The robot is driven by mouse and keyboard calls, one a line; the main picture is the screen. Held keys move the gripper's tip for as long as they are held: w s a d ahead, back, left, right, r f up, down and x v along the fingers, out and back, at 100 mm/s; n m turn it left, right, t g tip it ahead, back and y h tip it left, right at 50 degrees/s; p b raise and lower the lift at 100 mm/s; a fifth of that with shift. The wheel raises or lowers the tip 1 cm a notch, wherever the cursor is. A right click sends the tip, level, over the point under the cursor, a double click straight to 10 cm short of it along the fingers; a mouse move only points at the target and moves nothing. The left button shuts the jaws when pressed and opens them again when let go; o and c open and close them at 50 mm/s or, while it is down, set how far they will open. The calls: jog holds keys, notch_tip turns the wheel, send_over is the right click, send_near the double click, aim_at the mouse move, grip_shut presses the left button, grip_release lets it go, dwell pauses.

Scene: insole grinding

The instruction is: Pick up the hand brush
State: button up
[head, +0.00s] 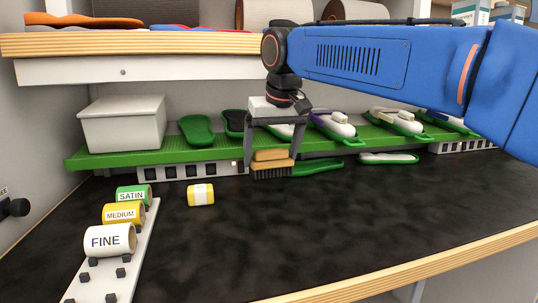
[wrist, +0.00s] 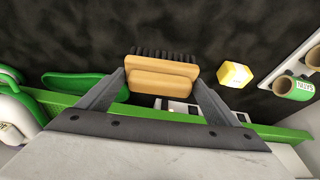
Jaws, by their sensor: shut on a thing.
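The hand brush (head: 271,163) has a tan wooden body and dark bristles. It is between the two fingers of my gripper (head: 273,150), above the black worktop, with the bristles facing down. In the wrist view the brush (wrist: 163,70) lies across the fingertips of my gripper (wrist: 160,84), bristles toward the top of the picture. The fingers are shut on its two ends. Whether the bristles touch the worktop is hard to tell.
A green shelf (head: 100,157) with insoles runs behind the gripper. A white box (head: 122,123) stands at its left. A rack with labelled rolls (head: 110,241) stands front left. The front right worktop is clear.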

jog(key=s+d, duration=0.2)
jog(key=s, duration=0.6)
jog(key=s+d, duration=0.2)
jog(key=s, duration=0.6)
jog(key=shift+s+d, duration=0.25)
jog(key=shift+d, duration=0.1)
